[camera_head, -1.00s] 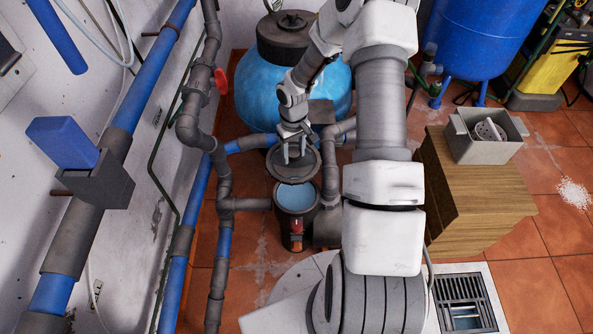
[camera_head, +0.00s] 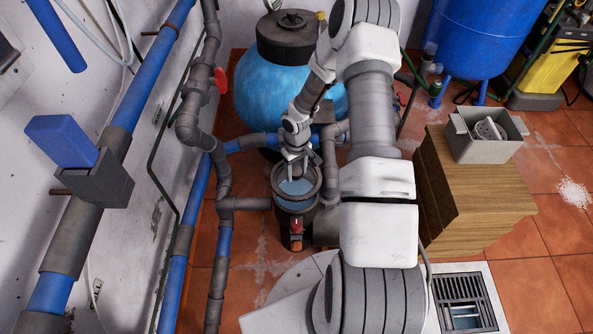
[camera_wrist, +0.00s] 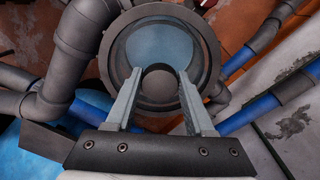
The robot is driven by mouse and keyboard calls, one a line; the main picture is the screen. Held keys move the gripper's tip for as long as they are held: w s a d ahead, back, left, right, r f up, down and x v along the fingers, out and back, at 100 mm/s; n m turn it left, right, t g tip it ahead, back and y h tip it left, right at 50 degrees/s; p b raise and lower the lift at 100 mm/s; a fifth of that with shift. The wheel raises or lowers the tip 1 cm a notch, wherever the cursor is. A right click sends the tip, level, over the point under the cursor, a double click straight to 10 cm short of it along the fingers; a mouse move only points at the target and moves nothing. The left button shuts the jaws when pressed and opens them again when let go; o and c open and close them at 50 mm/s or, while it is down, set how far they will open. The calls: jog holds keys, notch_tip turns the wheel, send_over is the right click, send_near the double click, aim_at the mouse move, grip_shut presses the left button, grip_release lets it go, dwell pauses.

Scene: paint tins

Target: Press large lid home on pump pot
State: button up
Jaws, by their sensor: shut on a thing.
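The pump pot (camera_head: 296,225) is a dark cylinder with an orange-red part on its front, standing upright on the tiled floor. Bluish water shows inside it. The large lid (camera_wrist: 207,62) is a round, see-through disc with a dark rim and a dark central knob (camera_wrist: 160,80). My gripper (camera_head: 297,174) is above the pot's mouth, with its fingers on both sides of the knob, shut on the lid. In the wrist view my gripper (camera_wrist: 158,76) covers the near part of the lid. The lid is over the pot's mouth; I cannot tell whether it is fully seated.
Grey and blue pipes (camera_head: 219,180) run close left of the pot. A blue tank (camera_head: 265,90) stands behind it. A wooden box (camera_head: 480,195) with a grey crate (camera_head: 478,150) stands to the right. A floor drain (camera_head: 465,300) lies at the front right.

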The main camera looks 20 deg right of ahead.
aim_at(297, 181)
jog(key=shift+f+b, duration=2.05)
jog(key=shift+f, duration=0.7)
jog(key=shift+f, duration=1.1)
jog(key=o, duration=1.3)
notch_tip(297, 181, up, 18)
jog(key=p, duration=0.5)
jog(key=shift+f, duration=0.25)
